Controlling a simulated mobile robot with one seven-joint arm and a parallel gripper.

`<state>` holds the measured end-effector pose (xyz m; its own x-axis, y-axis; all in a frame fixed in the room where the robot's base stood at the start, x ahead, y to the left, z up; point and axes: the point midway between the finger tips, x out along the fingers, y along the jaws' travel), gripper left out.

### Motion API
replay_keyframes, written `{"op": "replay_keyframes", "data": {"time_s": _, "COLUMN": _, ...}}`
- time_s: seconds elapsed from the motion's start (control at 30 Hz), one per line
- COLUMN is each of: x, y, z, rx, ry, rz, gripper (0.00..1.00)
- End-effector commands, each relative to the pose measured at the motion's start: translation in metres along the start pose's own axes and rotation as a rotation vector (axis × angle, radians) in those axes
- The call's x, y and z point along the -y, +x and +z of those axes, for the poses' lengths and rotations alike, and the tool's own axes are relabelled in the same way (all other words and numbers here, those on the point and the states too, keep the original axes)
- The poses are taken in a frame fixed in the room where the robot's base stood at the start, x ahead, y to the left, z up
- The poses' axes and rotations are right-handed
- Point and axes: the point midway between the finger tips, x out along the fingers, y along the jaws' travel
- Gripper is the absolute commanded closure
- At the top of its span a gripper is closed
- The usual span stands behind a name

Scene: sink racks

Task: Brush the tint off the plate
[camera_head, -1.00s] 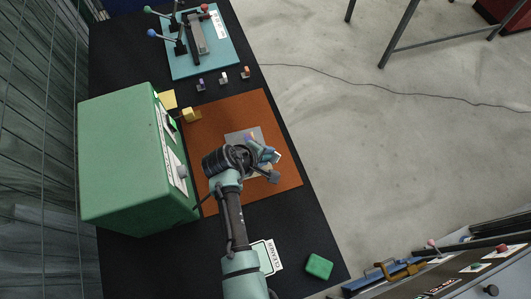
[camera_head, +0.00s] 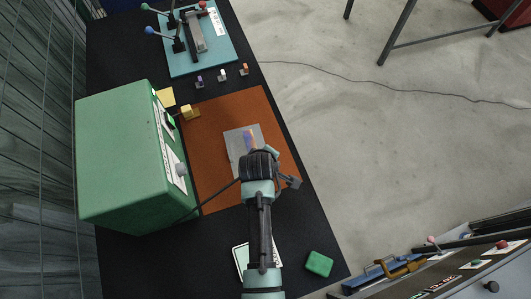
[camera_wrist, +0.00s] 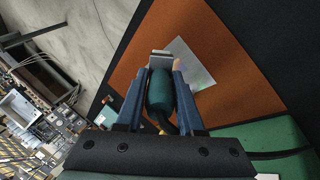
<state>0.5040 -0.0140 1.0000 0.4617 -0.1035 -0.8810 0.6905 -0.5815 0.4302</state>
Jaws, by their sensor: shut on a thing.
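A thin grey plate (camera_head: 232,143) lies on an orange-brown mat (camera_head: 220,177). A streak of blue, purple and orange tint (camera_head: 249,136) shows on the plate's upper middle. In the wrist view the plate (camera_wrist: 201,72) shows just beyond the tool, with faint colour. My gripper (camera_wrist: 160,78) is shut on a brush tool with a teal handle (camera_wrist: 160,97) and a flat metallic head (camera_wrist: 160,59). The head is close to the plate's near edge; I cannot tell if it touches. In the head view my wrist covers the tool and the plate's lower part.
A green box (camera_head: 120,150) with a front panel stands left of the mat; a dark cord runs from it toward my gripper. Small blocks (camera_head: 222,75), a teal fixture (camera_head: 208,63) and a green pad (camera_head: 319,263) lie around.

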Motion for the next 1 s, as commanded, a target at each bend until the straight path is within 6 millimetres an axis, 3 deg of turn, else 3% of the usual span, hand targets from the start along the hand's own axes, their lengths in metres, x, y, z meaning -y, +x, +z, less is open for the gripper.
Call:
{"op": "replay_keyframes", "data": {"time_s": 0.3, "x": -0.015, "y": -0.021, "z": -0.01, "rx": -0.278, "ry": -0.023, "rz": -0.203, "gripper": 1.0}}
{"op": "replay_keyframes", "data": {"time_s": 0.6, "x": -0.027, "y": -0.043, "z": -0.02, "rx": -0.408, "ry": -0.051, "rz": -0.335, "gripper": 1.0}}
{"op": "replay_keyframes", "data": {"time_s": 1.0, "x": -0.012, "y": -0.013, "z": -0.013, "rx": -0.412, "ry": -0.052, "rz": -0.342, "gripper": 1.0}}
